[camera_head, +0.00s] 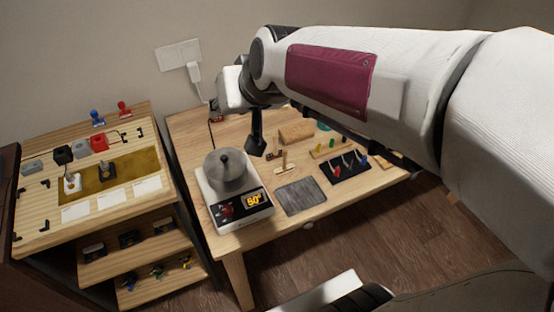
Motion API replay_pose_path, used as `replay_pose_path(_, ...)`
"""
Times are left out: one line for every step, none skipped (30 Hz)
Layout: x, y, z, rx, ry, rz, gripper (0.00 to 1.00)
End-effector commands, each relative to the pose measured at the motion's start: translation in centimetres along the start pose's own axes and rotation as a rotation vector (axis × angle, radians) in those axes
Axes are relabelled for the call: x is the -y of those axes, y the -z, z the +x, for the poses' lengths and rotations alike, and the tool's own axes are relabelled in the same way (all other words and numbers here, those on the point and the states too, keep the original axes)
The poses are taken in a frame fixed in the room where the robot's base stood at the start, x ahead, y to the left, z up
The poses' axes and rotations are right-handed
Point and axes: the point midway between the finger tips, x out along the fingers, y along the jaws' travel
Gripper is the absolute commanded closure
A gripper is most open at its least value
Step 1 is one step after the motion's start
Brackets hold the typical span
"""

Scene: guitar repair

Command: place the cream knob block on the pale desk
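The pale desk (185,128) is the light wood table in the middle. A small whitish block with an upright part (72,183) stands on the olive mat of the left bench; it may be the cream knob block, but it is too small to be sure. My gripper (257,146) points down over the back left part of the desk, behind the hotplate and apart from the whitish block. It is dark and seen edge-on, so its opening does not show. I see nothing clearly held in it. My arm hides the desk's back right part.
A hotplate with a metal pot (230,170) stands at the desk's front left. A grey slab (300,196), a black tool holder (348,167) and a cork-like block (297,132) lie to its right. The left bench (40,222) holds red, black and grey blocks.

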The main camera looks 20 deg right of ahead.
Motion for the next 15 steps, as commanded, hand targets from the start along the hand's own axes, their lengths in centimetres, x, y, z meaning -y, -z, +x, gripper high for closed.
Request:
replay_pose_path(0.0, -1.0, -1.1, 0.012, -0.002, -0.014, 0.68)
replay_pose_path(-0.1, -1.6, -1.6, 0.02, -0.004, -0.022, 0.68)
replay_pose_path(-0.2, -2.5, -2.3, 0.034, -0.007, -0.031, 0.68)
replay_pose_path(-0.3, -3.1, -2.8, 0.044, -0.01, -0.039, 0.68)
replay_pose_path(-0.3, -3.7, -3.3, 0.052, -0.012, -0.045, 0.68)
replay_pose_path(-0.5, -4.6, -4.0, 0.065, -0.017, -0.054, 0.68)
replay_pose_path(-0.6, -5.3, -4.5, 0.075, -0.021, -0.061, 0.68)
replay_pose_path(-0.8, -5.9, -4.9, 0.084, -0.025, -0.068, 0.68)
replay_pose_path(-1.0, -6.8, -5.5, 0.097, -0.031, -0.077, 0.68)
replay_pose_path(-1.1, -7.5, -6.0, 0.107, -0.036, -0.084, 0.68)
replay_pose_path(-1.3, -8.2, -6.5, 0.115, -0.04, -0.09, 0.68)
replay_pose_path(-1.6, -9.1, -7.1, 0.128, -0.048, -0.098, 0.68)
replay_pose_path(-1.8, -9.8, -7.5, 0.138, -0.053, -0.104, 0.68)
replay_pose_path(-2.0, -10.5, -7.9, 0.146, -0.06, -0.109, 0.68)
replay_pose_path(-2.3, -11.4, -8.5, 0.158, -0.068, -0.116, 0.68)
